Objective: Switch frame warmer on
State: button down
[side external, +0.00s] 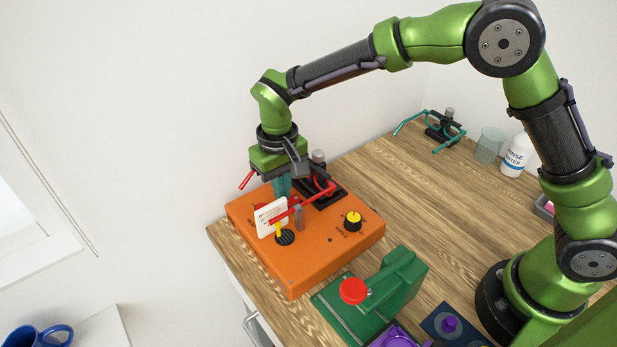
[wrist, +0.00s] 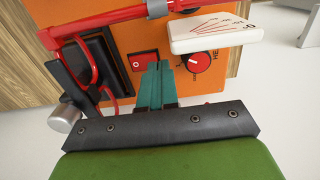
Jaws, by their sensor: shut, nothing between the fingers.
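The frame warmer is probably the orange box (side external: 320,255) at the table's left corner. In the wrist view, a red rocker switch (wrist: 141,62) with a white O mark sits on its orange panel (wrist: 122,40). I cannot tell which side of the rocker is pressed. A red dial (wrist: 195,62) is to the switch's right. My gripper (wrist: 161,66) is shut and empty, its teal fingertips pointing at the panel just right of the rocker, overlapping its edge. I cannot tell if they touch. In the side view, my gripper (side external: 282,192) hides the switch.
Red spectacles (side external: 318,197) on a black stand and a white card (side external: 270,217) stand close around my fingers. A green device (side external: 395,285) is in front.

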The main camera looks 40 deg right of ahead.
jog(key=shift+f, duration=0.95)
dwell(0.4)
jog(key=shift+r, duration=0.1)
notch_tip(320, 180, up, 7)
dwell(0.7)
jog(key=shift+s+d+f, duration=0.25)
jog(key=shift+s+f, duration=0.35)
jog(key=shift+s, duration=0.05)
jog(key=s+d+r+m+t+y, duration=0.1)
jog(key=s+d+r+m+t, duration=0.1)
jog(key=s+d+r, duration=0.4)
jog(key=s+d+r+m+t+y, duration=0.1)
jog(key=s+d+r+t, duration=0.4)
jog(key=s+d, duration=0.7)
jog(key=shift+s+r+m, duration=0.2)
jog(key=shift+r+m, duration=0.3)
jog(key=shift+r, duration=0.15)
